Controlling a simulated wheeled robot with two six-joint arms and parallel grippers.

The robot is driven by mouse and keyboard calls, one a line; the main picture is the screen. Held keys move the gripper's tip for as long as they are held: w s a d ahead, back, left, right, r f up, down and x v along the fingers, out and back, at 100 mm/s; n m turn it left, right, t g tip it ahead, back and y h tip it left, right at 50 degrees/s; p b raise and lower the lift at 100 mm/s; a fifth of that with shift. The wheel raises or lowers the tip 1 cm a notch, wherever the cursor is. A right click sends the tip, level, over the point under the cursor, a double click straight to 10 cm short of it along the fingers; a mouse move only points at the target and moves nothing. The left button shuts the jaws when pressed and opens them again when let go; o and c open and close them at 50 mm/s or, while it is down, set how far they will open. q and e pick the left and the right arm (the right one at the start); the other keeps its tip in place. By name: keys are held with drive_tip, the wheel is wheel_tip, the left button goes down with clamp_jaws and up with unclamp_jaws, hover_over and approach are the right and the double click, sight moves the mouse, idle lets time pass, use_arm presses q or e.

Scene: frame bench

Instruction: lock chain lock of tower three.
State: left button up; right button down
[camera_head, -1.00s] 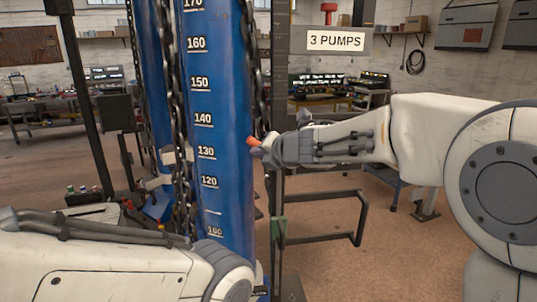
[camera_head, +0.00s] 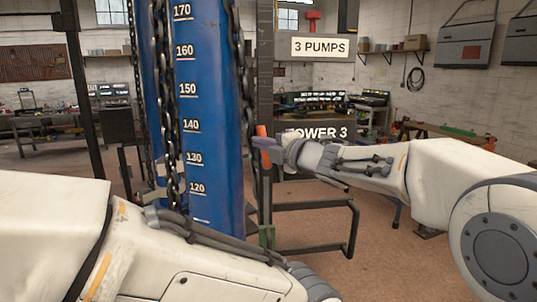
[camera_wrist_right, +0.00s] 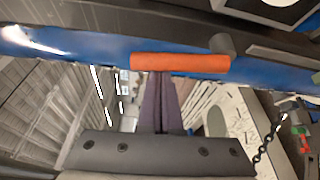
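The blue tower (camera_head: 212,150) with a white number scale stands left of centre in the head view, with dark chains (camera_head: 165,100) hanging along it. A small orange handle (camera_head: 262,131) sits at the tower's right edge, near the 130 to 140 marks. In the right wrist view the orange bar (camera_wrist_right: 180,63) lies across the blue surface. My right gripper (camera_wrist_right: 161,76) has its fingers close together, tips at the bar's lower edge; I cannot tell whether they touch it. It also shows in the head view (camera_head: 268,145). My left arm crosses the bottom left; its gripper is out of view.
A "TOWER 3" sign (camera_head: 317,134) is partly covered by my right arm, below a "3 PUMPS" sign (camera_head: 320,47). A black tube frame (camera_head: 318,205) stands low right of the tower. Workbenches line the back; open floor lies at right.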

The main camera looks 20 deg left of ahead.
drive_tip(key=shift+w+d+m+y+b, duration=0.25)
drive_tip(key=shift+d+m+b, duration=0.2)
drive_tip(key=shift+m+b, duration=0.25)
drive_tip(key=shift+r, duration=0.1)
drive_tip(key=s+a+b, duration=0.2)
drive_tip(key=s+a, duration=0.1)
drive_tip(key=b+v, duration=0.3)
drive_tip(key=v, duration=0.7)
drive_tip(key=shift+w, duration=0.1)
